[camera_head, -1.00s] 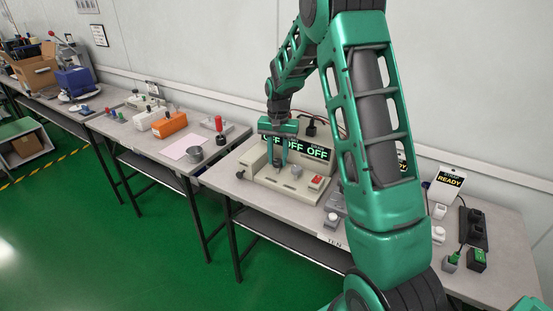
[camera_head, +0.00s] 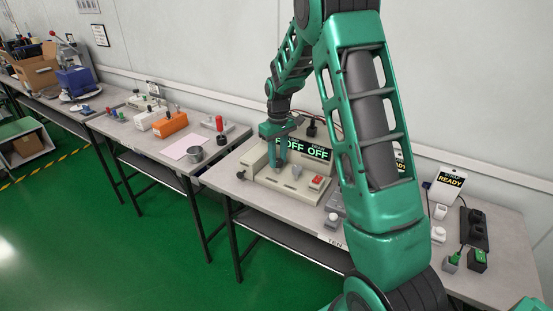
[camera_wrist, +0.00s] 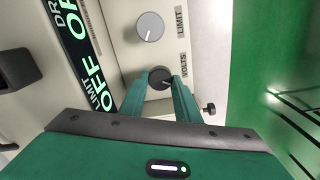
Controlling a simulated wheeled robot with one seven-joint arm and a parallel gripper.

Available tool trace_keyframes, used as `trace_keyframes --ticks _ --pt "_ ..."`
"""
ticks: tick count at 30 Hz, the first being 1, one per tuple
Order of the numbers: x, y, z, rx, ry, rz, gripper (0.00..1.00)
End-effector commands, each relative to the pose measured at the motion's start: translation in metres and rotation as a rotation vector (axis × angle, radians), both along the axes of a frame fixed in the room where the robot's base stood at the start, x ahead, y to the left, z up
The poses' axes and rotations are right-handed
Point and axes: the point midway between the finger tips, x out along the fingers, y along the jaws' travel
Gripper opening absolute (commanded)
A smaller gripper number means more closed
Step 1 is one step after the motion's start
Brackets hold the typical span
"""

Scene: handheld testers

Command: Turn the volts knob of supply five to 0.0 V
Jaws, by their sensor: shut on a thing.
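The cream bench supply (camera_head: 262,176) stands on the middle table, with a dark display (camera_head: 318,152) reading OFF. In the wrist view its display (camera_wrist: 86,60) runs down the left side, showing OFF and LIMIT. My gripper (camera_wrist: 159,84) is shut on the dark round volts knob (camera_wrist: 160,73), one finger on each side, beside the VOLTS label (camera_wrist: 184,65). A grey limit knob (camera_wrist: 150,27) sits clear of the fingers. I cannot read a number marking this supply as five.
A red switch (camera_head: 317,182) is on the supply's right. A small dark side knob (camera_wrist: 209,108) is near my right finger.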

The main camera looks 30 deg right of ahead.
Motion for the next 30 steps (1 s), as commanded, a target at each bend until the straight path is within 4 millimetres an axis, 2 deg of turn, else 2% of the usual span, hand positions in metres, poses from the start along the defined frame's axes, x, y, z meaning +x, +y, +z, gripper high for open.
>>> trace_keyframes --ticks 1,15,30 --pt "0.0046 0.0007 0.0029 -0.002 -0.013 0.044 0.07" --pt "0.0045 0.0008 0.0032 -0.004 -0.014 0.408 0.07" --pt "0.0047 0.0008 0.0034 -0.005 -0.015 0.535 0.07"
